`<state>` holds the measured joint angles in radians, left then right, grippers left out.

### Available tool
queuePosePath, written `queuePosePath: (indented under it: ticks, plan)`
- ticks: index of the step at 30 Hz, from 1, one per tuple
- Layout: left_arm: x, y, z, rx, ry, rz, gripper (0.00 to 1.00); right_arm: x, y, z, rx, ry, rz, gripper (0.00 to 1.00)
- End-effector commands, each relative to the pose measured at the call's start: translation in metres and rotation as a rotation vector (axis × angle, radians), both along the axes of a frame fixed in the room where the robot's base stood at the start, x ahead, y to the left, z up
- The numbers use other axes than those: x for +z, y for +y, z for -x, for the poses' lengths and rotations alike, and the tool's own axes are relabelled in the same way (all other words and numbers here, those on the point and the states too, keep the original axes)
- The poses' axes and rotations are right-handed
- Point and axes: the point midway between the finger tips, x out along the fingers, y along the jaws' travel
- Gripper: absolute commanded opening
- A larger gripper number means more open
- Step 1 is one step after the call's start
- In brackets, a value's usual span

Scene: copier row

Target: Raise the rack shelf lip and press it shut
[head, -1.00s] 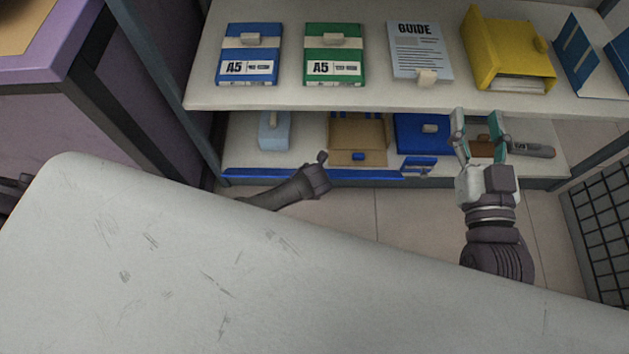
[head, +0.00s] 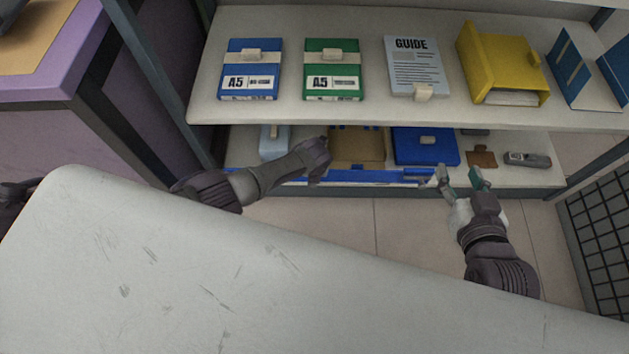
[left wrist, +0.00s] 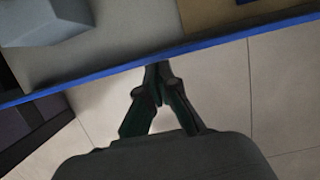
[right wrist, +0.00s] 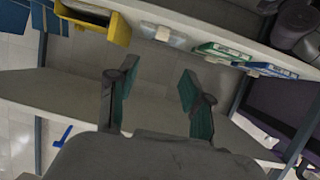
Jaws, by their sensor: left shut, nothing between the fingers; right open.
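The rack shelf lip is a long blue strip (head: 360,176) along the front edge of the lower shelf; it also crosses the left wrist view (left wrist: 95,77). A small blue piece (head: 415,175) shows near its right end. My left gripper (left wrist: 157,72) is shut and empty, its fingertips at or very close to the strip; contact is unclear. In the head view its arm hides part of the strip. My right gripper (head: 457,178) is open and empty in front of the lower shelf, right of the strip; its spread fingers also show in the right wrist view (right wrist: 155,85).
The upper shelf (head: 330,115) overhangs and holds A5 packs (head: 250,70), a guide (head: 415,65) and a yellow holder (head: 500,65). Below are a brown tray (head: 357,145) and a blue folder (head: 425,147). A pale table (head: 200,270) fills the foreground; a wire basket (head: 600,225) stands right.

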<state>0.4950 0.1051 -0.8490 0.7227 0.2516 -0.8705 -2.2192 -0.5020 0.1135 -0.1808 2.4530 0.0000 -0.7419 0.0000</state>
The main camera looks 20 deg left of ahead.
Motion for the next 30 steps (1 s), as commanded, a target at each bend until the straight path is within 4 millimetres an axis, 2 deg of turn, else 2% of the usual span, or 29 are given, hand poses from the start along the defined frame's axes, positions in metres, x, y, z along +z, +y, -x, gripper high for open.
queuePosePath:
  ticks: [12, 30]
  plan:
    - [0.003, 0.007, -0.017, -0.001, -0.008, -0.004, 0.00, 0.026, 0.007, -0.012, 0.011, -0.161, -0.040, 0.50]
    - [0.004, 0.009, -0.019, 0.002, -0.009, -0.004, 0.00, 0.028, 0.008, -0.013, 0.012, -0.175, -0.043, 0.50]
